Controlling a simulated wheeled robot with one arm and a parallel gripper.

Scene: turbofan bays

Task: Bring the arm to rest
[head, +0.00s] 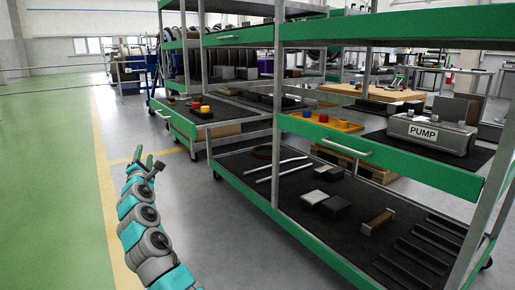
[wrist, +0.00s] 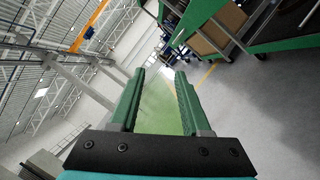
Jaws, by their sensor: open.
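My arm reaches up and forward on the left of the head view, beside the shelf cart and over the floor. My gripper (head: 143,157) is at its far end, seen small there. In the wrist view my gripper (wrist: 162,78) shows two green fingers standing apart with nothing between them.
A green-edged shelf cart (head: 325,217) fills the right, with a grey pump (head: 430,133), red and yellow parts (head: 200,107), rods and blocks on its shelves. The green floor (head: 48,180) at left is clear. A yellow line (head: 103,165) runs along it.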

